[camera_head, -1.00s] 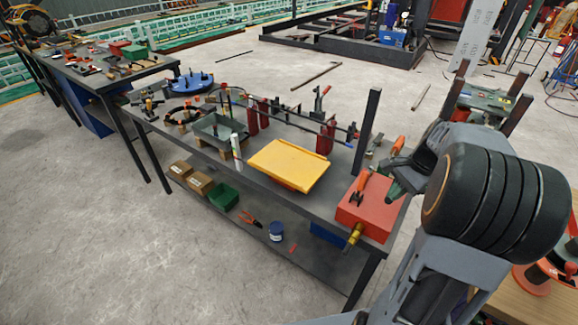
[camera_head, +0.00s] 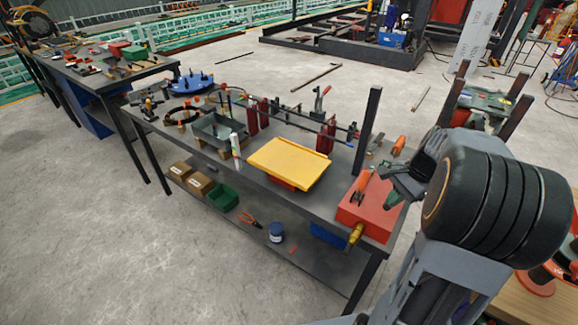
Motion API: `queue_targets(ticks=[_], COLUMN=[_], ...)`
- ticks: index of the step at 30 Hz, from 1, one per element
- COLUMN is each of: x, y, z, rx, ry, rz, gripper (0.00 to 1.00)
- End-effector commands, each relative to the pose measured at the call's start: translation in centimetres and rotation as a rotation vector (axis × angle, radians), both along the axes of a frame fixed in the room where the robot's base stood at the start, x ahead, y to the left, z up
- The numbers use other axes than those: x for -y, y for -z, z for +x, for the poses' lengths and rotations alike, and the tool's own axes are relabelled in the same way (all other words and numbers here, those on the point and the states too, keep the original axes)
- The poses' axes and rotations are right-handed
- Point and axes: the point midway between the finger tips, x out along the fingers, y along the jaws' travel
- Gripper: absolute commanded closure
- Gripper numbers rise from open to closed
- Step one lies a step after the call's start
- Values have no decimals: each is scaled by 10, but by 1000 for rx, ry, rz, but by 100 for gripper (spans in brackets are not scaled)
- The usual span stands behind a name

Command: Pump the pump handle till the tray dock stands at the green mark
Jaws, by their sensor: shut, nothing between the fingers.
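A red pump box (camera_head: 352,214) stands at the right end of the bench, with a brass fitting on its front side. A red lever (camera_head: 361,186) rises from its top. An orange grip (camera_head: 398,145) shows behind my fingers; I cannot tell whether it belongs to the pump handle. My gripper (camera_head: 386,180) is shut and empty, its dark fingers above the box by the lever. Whether they touch the handle is hidden. A flat yellow tray (camera_head: 290,162), apparently the tray dock, sits over a red base left of the pump. I cannot make out the green mark.
A dark upright post (camera_head: 367,132) stands on the bench behind the pump. Red cylinders, a grey bin (camera_head: 217,130) and a white tube (camera_head: 236,150) are farther left. The lower shelf (camera_head: 310,262) holds boxes and a blue tin. The floor in front is open.

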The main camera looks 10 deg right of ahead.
Motion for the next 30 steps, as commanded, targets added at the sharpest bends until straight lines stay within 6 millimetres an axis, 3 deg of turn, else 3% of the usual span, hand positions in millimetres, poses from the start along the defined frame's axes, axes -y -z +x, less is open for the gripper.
queue_targets(ticks=[30], x=[-2], y=[17], z=[-2], rx=[0], ry=[0], rz=[0], gripper=[100])
